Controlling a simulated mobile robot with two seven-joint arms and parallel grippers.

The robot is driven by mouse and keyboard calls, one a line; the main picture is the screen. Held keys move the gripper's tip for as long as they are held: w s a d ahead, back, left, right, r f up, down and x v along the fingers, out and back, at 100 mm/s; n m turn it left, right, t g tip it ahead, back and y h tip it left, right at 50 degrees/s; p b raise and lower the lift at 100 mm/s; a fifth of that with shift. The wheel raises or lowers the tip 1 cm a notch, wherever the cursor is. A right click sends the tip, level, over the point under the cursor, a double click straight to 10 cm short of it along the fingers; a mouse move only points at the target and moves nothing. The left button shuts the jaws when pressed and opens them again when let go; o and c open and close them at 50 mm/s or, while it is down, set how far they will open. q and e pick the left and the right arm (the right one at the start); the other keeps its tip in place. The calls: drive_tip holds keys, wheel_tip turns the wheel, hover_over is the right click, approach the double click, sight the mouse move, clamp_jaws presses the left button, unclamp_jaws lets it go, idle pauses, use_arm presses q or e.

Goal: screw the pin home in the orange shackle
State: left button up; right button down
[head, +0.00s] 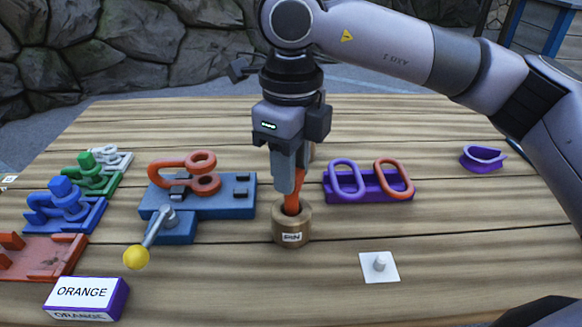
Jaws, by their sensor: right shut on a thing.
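The orange shackle (183,172) sits on a blue clamp block (228,202) left of the middle, with its two ringed ends toward the right. A lever with a yellow knob (136,257) sticks out at the block's front. My right gripper (291,188) points down over a brass cup (291,230) with a white label. It is shut on an orange pin (292,205), whose lower end is in the cup's mouth. The fingers hide much of the pin. No pin shows in the shackle's rings. My left gripper is not in view.
A purple rack (366,188) holds a purple and an orange link. Blue (66,206), green (91,176) and grey shackle sets stand at the left, by a red tray (38,262). An ORANGE sign block (86,297) stands in front.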

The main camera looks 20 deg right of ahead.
drive_tip(key=shift+r+p, duration=1.2)
drive_tip(key=shift+r, duration=0.9)
drive_tip(key=shift+f, duration=0.1)
